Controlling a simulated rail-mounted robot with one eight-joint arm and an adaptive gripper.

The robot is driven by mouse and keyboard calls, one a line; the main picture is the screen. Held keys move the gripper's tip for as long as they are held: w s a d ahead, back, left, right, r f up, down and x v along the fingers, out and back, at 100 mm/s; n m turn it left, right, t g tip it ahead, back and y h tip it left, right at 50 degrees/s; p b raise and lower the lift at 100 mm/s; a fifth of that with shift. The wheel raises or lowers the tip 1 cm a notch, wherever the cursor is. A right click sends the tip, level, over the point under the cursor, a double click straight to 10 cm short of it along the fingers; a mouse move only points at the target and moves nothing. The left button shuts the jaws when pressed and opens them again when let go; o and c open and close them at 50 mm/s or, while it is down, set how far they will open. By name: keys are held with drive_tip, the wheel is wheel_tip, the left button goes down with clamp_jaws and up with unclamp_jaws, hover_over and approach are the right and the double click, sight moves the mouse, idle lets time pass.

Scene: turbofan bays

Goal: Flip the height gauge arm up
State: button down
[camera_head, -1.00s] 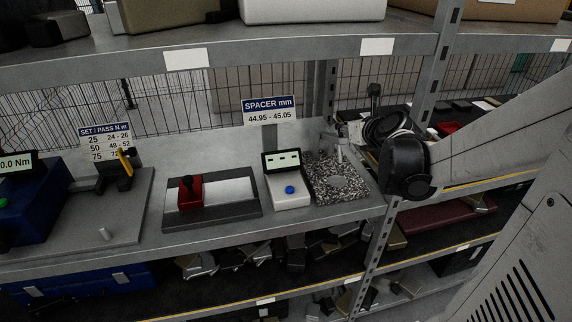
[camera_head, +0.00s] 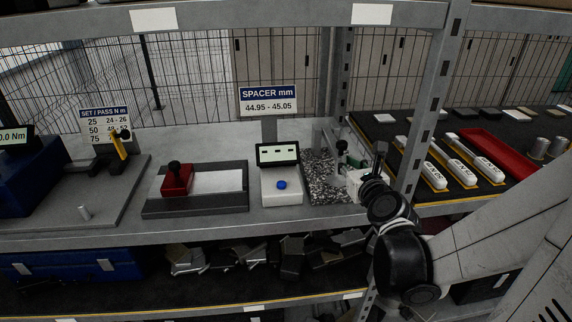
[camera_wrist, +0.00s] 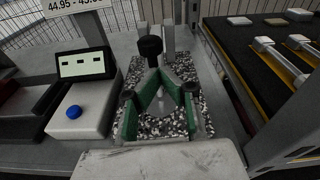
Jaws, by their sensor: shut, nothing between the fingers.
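The height gauge stands on a speckled granite base (camera_head: 320,167) on the shelf; the base also shows in the wrist view (camera_wrist: 205,78). Its grey upright (camera_head: 320,138) rises at the back. In the wrist view a black knob (camera_wrist: 150,47) stands just beyond my fingertips, in front of grey posts (camera_wrist: 168,40). I cannot tell whether the fingers touch it. My gripper (camera_wrist: 160,73) has green fingers that meet at the tips, shut and empty, above the granite. In the head view my gripper (camera_head: 342,148) is at the gauge's right side and partly hides it. The gauge arm's angle is unclear.
A white display box (camera_head: 281,186) with a blue button stands left of the gauge, below the spacer sign (camera_head: 268,99). A red block (camera_head: 177,180) sits on a fixture further left. A shelf post (camera_head: 428,100) is close right of my arm. A red tray (camera_head: 497,153) lies beyond.

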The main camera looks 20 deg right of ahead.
drive_tip(key=f, duration=0.1)
drive_tip(key=s+f, duration=0.1)
drive_tip(key=f+b, duration=0.1)
drive_tip(key=shift+s+a, duration=0.15)
drive_tip(key=shift+a, duration=0.15)
drive_tip(key=r+p+v, duration=0.1)
drive_tip(key=p+v, duration=0.1)
drive_tip(key=v, duration=0.8)
drive_tip(key=w+a+n+g+y+p, duration=0.1)
drive_tip(key=a+n+g+y, duration=0.3)
drive_tip(key=a+n, duration=0.6)
drive_tip(key=shift+w+r+n+p, duration=0.15)
drive_tip(key=shift+r+n+p, duration=0.3)
drive_tip(key=shift+n, duration=3.95)
drive_tip(key=shift+a+f, duration=0.1)
drive_tip(key=shift+a, duration=0.05)
